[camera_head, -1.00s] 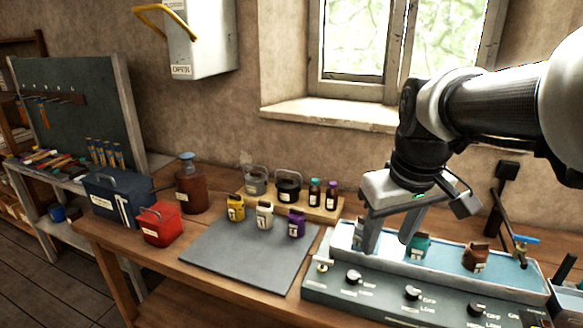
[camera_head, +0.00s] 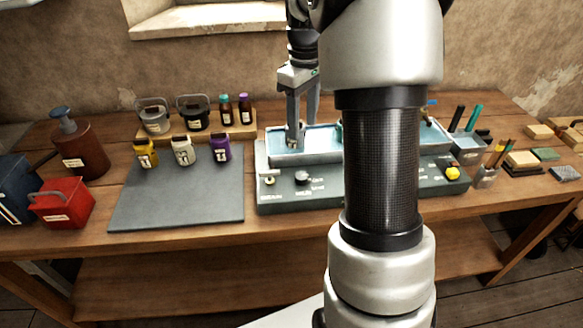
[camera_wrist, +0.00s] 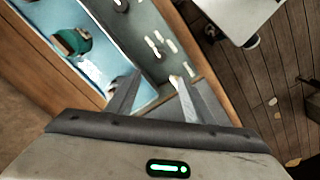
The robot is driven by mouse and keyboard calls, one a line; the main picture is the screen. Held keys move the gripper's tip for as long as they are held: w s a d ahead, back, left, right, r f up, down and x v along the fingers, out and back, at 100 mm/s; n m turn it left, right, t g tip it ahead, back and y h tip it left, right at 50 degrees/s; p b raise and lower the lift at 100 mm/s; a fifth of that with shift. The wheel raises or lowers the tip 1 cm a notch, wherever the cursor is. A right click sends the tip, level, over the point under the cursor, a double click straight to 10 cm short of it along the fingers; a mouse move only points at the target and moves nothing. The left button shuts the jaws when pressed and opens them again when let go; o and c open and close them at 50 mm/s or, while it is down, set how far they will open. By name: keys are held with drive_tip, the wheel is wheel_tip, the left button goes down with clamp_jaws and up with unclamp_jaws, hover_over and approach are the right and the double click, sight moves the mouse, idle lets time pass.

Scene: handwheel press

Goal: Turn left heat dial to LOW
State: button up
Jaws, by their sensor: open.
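The left heat dial (camera_head: 302,178) is a small dark knob with a light pointer on the sloping front panel of the grey heating unit (camera_head: 277,196). Its setting is too small to read. My gripper (camera_head: 303,132) points down with its fingers apart and empty, over the blue tray (camera_head: 279,157) behind the dial, apart from the dial in the picture. In the wrist view my gripper (camera_wrist: 156,78) is open above the panel, with white label marks ahead. A dial (camera_wrist: 121,5) shows at the top edge; I cannot tell which one. My arm hides the other dials in the head view.
A small brass knob (camera_head: 269,180) sits left of the dial. A teal jar (camera_wrist: 72,41) stands in the tray. A grey mat (camera_head: 175,195) lies left of the unit, with yellow, white and purple jars at its back. A pen holder (camera_head: 486,177) stands at the right.

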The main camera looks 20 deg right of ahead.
sight(302, 175)
wheel_tip(302, 175, down, 18)
drive_tip(key=shift+r+b, duration=0.25)
drive_tip(key=shift+b, duration=0.15)
drive_tip(key=c, duration=1)
drive_tip(key=shift+c, duration=0.2)
drive_tip(key=m, duration=0.4)
drive_tip(key=shift+r+m, duration=0.1)
drive_tip(key=shift+m, duration=2.3)
drive_tip(key=shift+d, duration=0.1)
